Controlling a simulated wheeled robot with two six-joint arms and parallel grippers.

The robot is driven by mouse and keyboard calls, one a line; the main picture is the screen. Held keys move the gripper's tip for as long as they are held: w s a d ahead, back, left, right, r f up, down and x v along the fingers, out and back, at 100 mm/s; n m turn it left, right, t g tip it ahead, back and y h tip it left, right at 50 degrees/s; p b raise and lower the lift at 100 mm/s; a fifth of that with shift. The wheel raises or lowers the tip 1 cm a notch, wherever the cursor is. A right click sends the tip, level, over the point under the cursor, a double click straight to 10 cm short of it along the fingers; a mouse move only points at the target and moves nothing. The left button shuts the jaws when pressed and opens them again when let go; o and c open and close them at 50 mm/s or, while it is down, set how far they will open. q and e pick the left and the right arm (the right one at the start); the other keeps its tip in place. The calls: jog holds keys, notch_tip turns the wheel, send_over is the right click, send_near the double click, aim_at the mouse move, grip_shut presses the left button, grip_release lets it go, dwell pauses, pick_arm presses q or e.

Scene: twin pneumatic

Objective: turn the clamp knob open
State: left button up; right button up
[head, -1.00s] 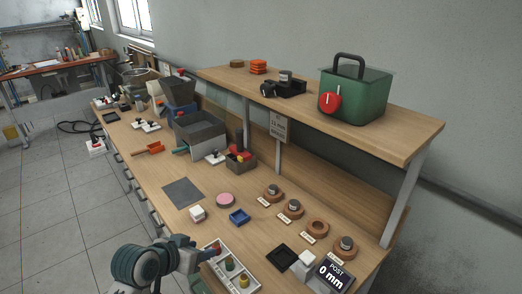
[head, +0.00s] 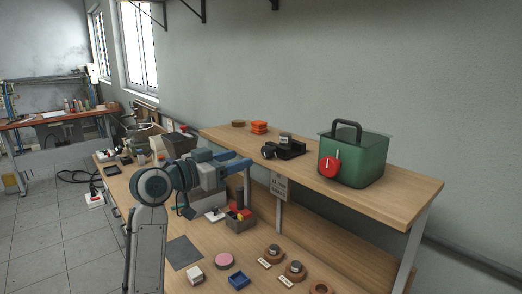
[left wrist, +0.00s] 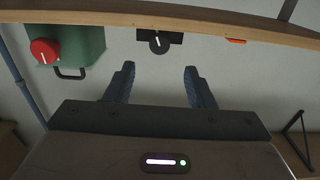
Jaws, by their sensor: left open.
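The clamp is a black block (head: 291,148) on the upper shelf, with a round black knob (head: 267,152) at its front left and a grey piece on top. In the left wrist view, which is upside down, the knob (left wrist: 159,43) shows a white pointer line and lies above the gap between the fingers. My left gripper (head: 242,164) is in front of the shelf, lower than the clamp and to its left in the head view. Its fingers (left wrist: 159,72) are apart, with nothing between them. My right gripper is not in view.
A green box (head: 362,163) with a red knob (head: 329,167) and black handle stands right of the clamp on the wooden shelf (head: 400,200). Bins and small parts crowd the bench below.

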aim_at(264, 151)
pick_arm(q)
jog(key=p+x, duration=0.2)
jog(key=x, duration=0.5)
jog(key=shift+w+d+r+p, duration=0.1)
jog(key=shift+w+d+p, duration=0.05)
jog(key=shift+d+p, duration=0.2)
jog(key=shift+w+d, duration=0.3)
jog(key=shift+w, duration=0.15)
jog(key=c, duration=0.9)
jog(key=shift+c, duration=0.2)
